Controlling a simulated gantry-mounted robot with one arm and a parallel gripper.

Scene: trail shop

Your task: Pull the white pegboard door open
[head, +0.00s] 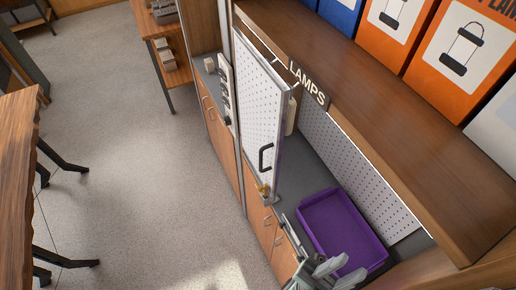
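The white pegboard door (256,108) is in the middle of the head view, upright at the left part of the lamp cabinet. A black bar handle (265,158) sits low on its face, near its right edge. The door covers the left part of the cabinet opening, and the right part shows the inside. Its top edge appears a little out from the cabinet front, but I cannot tell the exact angle. My gripper (342,269) is at the bottom, below and right of the handle and clear of it. Its two grey fingers look apart and empty.
A purple tray (386,254) lies on the grey counter beside my gripper. A wooden shelf (350,80) with a LAMPS sign (308,84) and orange boxes (464,55) overhangs the opening. A brass-coloured item (264,189) is at the door's foot. Floor at left is open.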

